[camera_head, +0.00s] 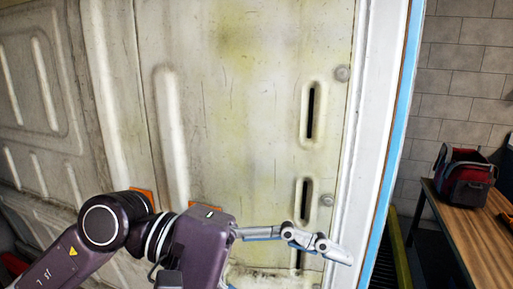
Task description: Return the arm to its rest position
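My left arm comes in from the lower left, and its gripper (292,264) reaches right across the lower middle of the view. One jointed grey finger shows in full, splayed outward from the dark purple wrist. Only a small bluish piece of the other finger shows at the bottom edge. The gripper looks open, and I see nothing between the fingers. It is in front of the worn white panel (240,110); I cannot tell how far from it. My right gripper is not in view.
The panel has vertical slots (310,110) near its right side. A white and blue frame edge (385,130) stands right of the gripper. Further right are a wooden table (452,207) with a red and grey tool bag (464,178), and a grey block wall (455,75).

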